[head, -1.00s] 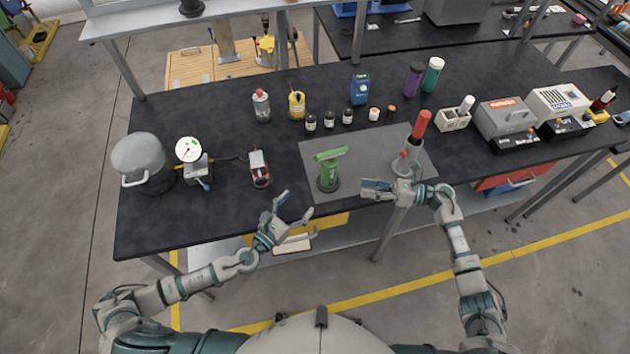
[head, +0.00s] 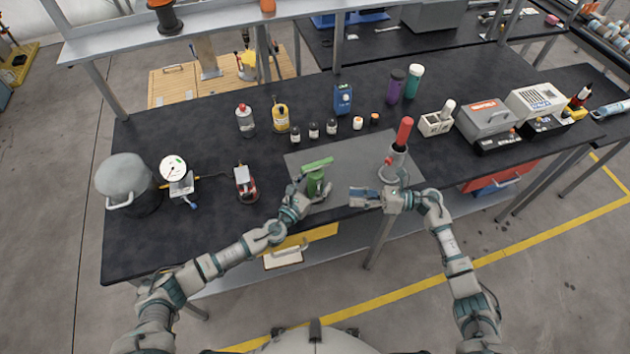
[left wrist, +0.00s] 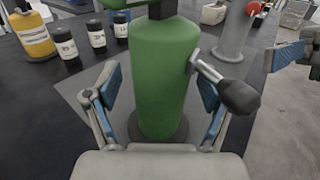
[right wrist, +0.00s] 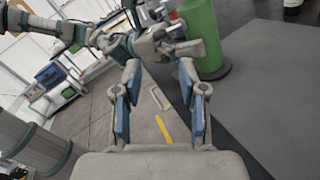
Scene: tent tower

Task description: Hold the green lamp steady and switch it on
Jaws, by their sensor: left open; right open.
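The green lamp (head: 315,181) stands upright near the front edge of the grey mat in the head view, with its green head on top. Its green body (left wrist: 165,75) fills the middle of the left wrist view, and a lever with a dark knob (left wrist: 238,95) sticks out on its right. My left gripper (head: 311,197) is open, its fingers on either side of the lamp's lower body; contact cannot be told. My right gripper (head: 365,197) is open and empty, right of the lamp. The lamp's green body (right wrist: 205,35) also shows at the top of the right wrist view.
The grey mat (head: 350,160) also bears a red-topped device (head: 400,145) behind my right gripper. Small dark bottles (head: 314,130) stand behind the mat.

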